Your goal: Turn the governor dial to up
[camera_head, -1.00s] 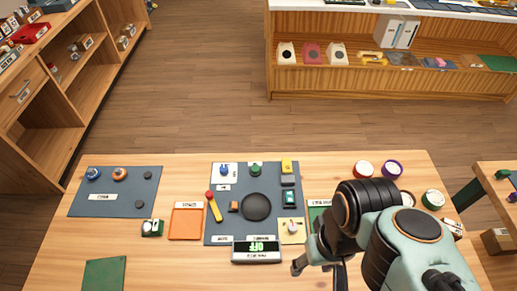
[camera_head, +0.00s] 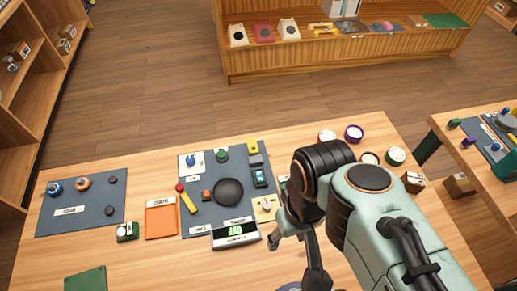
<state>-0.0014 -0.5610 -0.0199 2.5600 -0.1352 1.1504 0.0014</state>
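Several dials and knobs sit on a dark grey panel (camera_head: 207,217) on the wooden table. I cannot read their labels, so I cannot tell which is the governor dial. A small pale knob on a cream plate (camera_head: 266,207) is closest to my gripper. A blue knob (camera_head: 193,159) and a green knob (camera_head: 221,154) stand at the panel's back. A display box (camera_head: 235,234) with green lit characters stands at its front edge. My gripper (camera_head: 292,246) is just right of the display and the cream plate, partly hidden by my arm. Its opening is unclear, and I see nothing held.
An orange tray (camera_head: 161,219) and a small green box (camera_head: 127,231) lie left of the panel. A second grey mat (camera_head: 100,218) holds more knobs. The table's front middle looks clear.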

